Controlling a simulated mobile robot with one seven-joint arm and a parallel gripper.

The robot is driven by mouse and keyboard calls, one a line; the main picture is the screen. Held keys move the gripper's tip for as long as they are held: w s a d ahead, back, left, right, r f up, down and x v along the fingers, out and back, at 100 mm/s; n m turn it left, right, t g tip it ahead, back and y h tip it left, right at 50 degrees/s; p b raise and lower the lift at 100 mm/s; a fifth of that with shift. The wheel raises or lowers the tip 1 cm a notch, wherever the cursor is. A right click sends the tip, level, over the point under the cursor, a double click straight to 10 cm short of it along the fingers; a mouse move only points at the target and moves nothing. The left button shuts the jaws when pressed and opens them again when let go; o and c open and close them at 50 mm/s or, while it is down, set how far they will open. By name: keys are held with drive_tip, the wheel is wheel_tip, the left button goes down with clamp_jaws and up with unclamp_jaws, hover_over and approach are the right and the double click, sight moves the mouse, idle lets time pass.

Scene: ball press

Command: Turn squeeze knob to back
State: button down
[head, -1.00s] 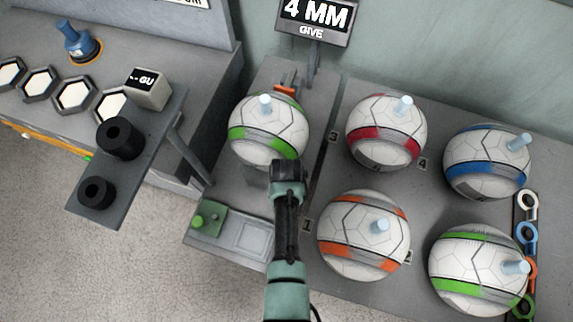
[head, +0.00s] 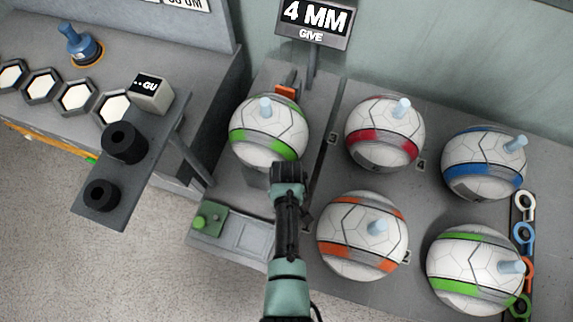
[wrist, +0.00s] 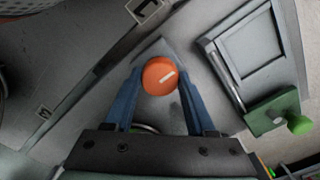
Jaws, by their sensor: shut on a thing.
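An orange round knob (wrist: 160,76) with a short white line shows in the wrist view. It sits between the two blue fingers of my gripper (wrist: 161,88), which is shut on it. The white line slants up to the right in that view. In the head view my gripper (head: 287,172) is at the near side of a white ball with green bands (head: 268,130); the knob is hidden there. This ball sits on the grey press stand, with a light blue peg on top.
A sign reading "4 MM GIVE" (head: 315,22) stands behind. Several banded balls, such as the red-banded one (head: 384,133), stand to the right. A green block with a button (head: 207,221) and a recessed panel (head: 247,232) lie left of my arm.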

idle(0.4)
drive_tip(key=shift+c, duration=1.1)
unclamp_jaws()
drive_tip(key=shift+r, duration=0.1)
wheel_tip(320, 180, up, 13)
drive_tip(key=shift+p, duration=0.45)
